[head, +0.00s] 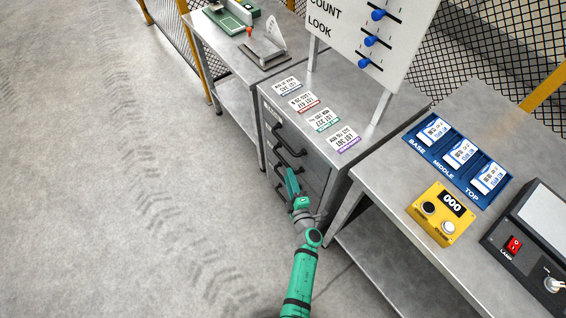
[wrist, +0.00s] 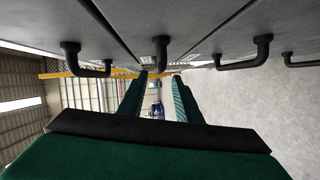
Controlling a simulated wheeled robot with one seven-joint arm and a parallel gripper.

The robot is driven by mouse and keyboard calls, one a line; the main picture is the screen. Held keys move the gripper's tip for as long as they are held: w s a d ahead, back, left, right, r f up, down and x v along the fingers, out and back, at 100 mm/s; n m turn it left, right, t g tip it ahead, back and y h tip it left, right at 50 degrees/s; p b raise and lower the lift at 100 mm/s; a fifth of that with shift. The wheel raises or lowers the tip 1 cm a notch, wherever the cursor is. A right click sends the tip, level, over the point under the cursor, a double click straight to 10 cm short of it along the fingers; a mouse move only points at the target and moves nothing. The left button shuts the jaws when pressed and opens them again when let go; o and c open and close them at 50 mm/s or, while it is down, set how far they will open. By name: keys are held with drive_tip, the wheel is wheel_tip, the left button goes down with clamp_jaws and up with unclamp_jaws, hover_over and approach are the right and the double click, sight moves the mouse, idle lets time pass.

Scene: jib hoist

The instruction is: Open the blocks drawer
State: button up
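A grey metal drawer cabinet (head: 318,160) stands between two tables, with a column of drawers on its front. The drawers look shut, each with a black bar handle (head: 289,153). Any label naming the blocks drawer is too small to read. My gripper (head: 291,182) is at the cabinet front, by the lower handles, and hides part of them. In the wrist view my gripper (wrist: 160,80) has its two green fingers apart. One black handle (wrist: 160,52) shows in line with the gap between them; I cannot tell whether they touch it. Other handles (wrist: 92,70) lie to either side.
Several lot cards (head: 328,120) lie on the cabinet top under a white board (head: 375,40). The right table (head: 390,185) carries a blue tray (head: 440,160), a yellow counter box (head: 439,214) and a lamp box (head: 530,240). Open floor (head: 80,180) lies left.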

sight(284, 162)
drive_tip(key=x, duration=0.8)
clamp_jaws()
